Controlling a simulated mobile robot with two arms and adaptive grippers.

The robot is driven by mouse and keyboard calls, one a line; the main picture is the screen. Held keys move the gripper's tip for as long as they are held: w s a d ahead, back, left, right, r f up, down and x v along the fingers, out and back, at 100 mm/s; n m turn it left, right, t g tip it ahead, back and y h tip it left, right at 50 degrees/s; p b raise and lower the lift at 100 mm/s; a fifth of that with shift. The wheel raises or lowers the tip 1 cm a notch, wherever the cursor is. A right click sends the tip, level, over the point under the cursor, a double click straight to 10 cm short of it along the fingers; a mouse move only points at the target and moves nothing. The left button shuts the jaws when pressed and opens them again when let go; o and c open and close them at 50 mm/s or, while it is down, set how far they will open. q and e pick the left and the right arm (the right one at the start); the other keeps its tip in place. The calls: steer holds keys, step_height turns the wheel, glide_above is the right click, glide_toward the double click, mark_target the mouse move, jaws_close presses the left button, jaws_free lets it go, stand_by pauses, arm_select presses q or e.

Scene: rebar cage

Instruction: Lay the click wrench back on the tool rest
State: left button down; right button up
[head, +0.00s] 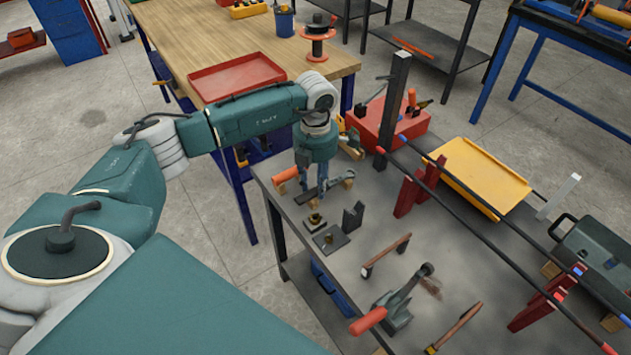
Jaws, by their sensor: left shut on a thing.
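My left gripper (322,192) points down over the left back corner of the dark metal table (330,275). It is shut on the click wrench, whose orange handle (285,175) sticks out to the left of the fingers. Small wooden blocks, which look like the tool rest (348,183), show beside the gripper, close to the wrench. I cannot tell whether the wrench touches them. My right gripper is not in view.
Small dark fixtures (330,238) stand just in front of the gripper. A red-handled tool (397,310) and wooden-handled tools lie nearer. Long dark bars on red supports (418,187) cross the right side, by a yellow tray (480,175). A red toolbox (400,125) stands behind.

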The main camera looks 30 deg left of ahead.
arm_select(q)
steer(key=shift+f+b, duration=0.25)
steer(key=shift+b, duration=0.05)
steer(key=c, duration=1.4)
jaws_free()
steer(key=shift+c, duration=0.2)
steer(key=shift+o, duration=0.7)
